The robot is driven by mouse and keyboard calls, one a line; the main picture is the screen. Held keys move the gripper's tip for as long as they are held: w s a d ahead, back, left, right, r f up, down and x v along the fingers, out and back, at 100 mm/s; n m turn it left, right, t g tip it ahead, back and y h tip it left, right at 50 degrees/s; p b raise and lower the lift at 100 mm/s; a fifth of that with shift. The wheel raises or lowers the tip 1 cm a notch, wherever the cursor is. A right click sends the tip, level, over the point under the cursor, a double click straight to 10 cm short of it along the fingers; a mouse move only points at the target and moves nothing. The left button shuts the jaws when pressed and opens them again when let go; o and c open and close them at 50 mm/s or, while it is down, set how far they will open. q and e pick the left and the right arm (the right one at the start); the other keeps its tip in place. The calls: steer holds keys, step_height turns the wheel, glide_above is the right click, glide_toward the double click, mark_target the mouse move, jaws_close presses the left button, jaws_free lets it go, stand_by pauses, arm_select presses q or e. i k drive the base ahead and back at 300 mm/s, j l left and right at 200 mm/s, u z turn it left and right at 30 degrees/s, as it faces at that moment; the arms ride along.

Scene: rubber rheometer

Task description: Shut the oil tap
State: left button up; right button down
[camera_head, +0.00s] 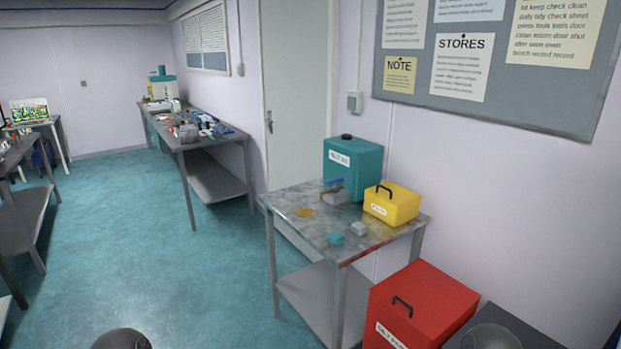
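A teal oil container (360,172) with a black cap and a white label stands at the back of the near metal table. A small blue and brownish-orange fitting (332,185), which looks like the oil tap, is at its lower front left. It is too small to tell whether the tap is open or shut. A grey block-like thing (336,198) is just below the fitting. Neither of my grippers is in view; only rounded dark parts, probably of my arms, show at the bottom edge.
An orange-yellow patch (304,212) lies on the metal table (312,229). A red box (422,305) stands in front. The floor (150,240) to the left is clear.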

mark_target(342, 180)
steer(key=i+j+z, duration=0.15)
steer(key=i+j, duration=1.05)
